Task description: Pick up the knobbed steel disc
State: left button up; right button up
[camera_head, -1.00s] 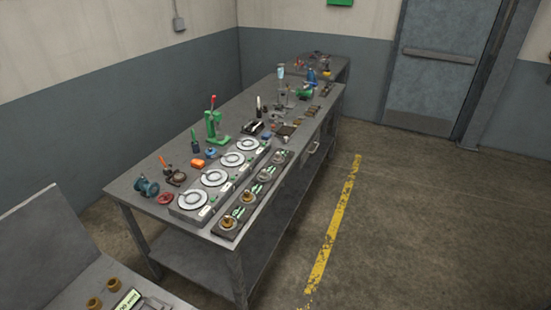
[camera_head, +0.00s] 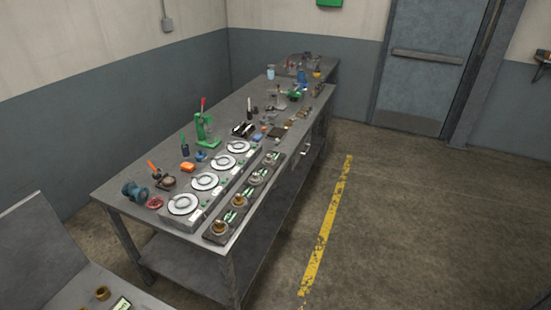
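On a long grey workbench (camera_head: 145,179), a dark tray (camera_head: 208,236) runs along the right edge with several small round knobbed pieces in a row. The nearest piece (camera_head: 219,227) looks brass; those farther back, such as a greyish one (camera_head: 254,178), look more like steel. Beside the tray, a grey unit carries several pale round plates, the nearest one (camera_head: 183,204) at the front. I cannot tell for sure which piece is the knobbed steel disc at this size. Neither of my grippers is in view.
A grey console (camera_head: 45,262) is at the lower left. The floor right of the bench, with a yellow line (camera_head: 328,235), is clear.

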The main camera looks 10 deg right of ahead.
aim_at(267, 161)
jog(key=i+l+z, duration=0.35)
jog(key=i, duration=0.15)
jog(key=i+l+z, duration=0.3)
jog(key=i, duration=0.25)
jog(key=i+z, duration=0.35)
jog(key=i, duration=0.2)
jog(key=i+u, duration=0.35)
jog(key=i+l+u, duration=0.35)
jog(key=i, duration=0.15)
jog(key=i+l+u, duration=0.15)
jog(key=i+u, duration=0.15)
jog(key=i, duration=0.1)
